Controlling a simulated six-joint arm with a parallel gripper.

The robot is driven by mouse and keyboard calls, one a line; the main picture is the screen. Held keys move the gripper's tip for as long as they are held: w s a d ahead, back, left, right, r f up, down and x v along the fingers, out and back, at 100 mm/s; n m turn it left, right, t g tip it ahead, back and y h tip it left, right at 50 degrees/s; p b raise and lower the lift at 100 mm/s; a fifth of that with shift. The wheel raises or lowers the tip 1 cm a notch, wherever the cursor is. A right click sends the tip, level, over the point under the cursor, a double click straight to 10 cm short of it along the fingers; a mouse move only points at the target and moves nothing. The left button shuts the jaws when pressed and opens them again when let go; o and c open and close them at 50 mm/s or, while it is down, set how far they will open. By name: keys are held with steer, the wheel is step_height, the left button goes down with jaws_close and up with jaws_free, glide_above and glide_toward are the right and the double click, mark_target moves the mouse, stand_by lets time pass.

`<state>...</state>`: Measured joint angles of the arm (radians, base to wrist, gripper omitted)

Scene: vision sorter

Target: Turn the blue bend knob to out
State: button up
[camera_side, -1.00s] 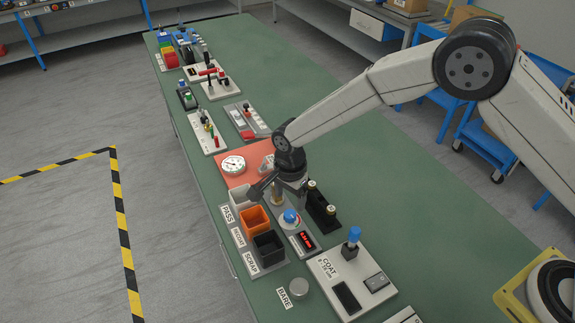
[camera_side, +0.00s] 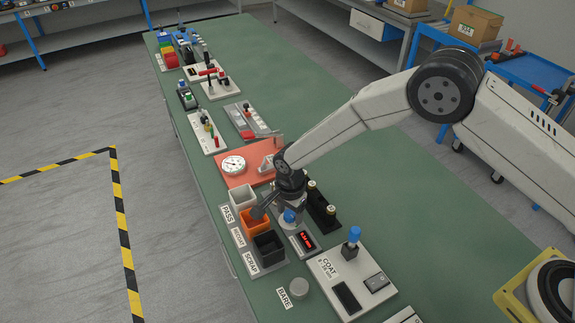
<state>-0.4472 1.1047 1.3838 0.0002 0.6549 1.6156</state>
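The blue knob (camera_side: 289,216) sits on a grey panel with a red lit display (camera_side: 306,241), right of the bins. My gripper (camera_side: 290,205) points down directly over the knob, very close to it. The gripper hides the top of the knob and much of its dial. The fingers are too small and too covered to show whether they touch the knob or how far apart they are. No "bend" or "out" marking is readable from here.
White, orange (camera_side: 255,221) and black (camera_side: 268,247) bins stand close left of my gripper. A black holder (camera_side: 321,207) with brass-topped parts stands close right. An orange plate with a dial gauge (camera_side: 233,165) lies behind. The COAT panel (camera_side: 351,280) is in front.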

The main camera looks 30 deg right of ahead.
jaws_close()
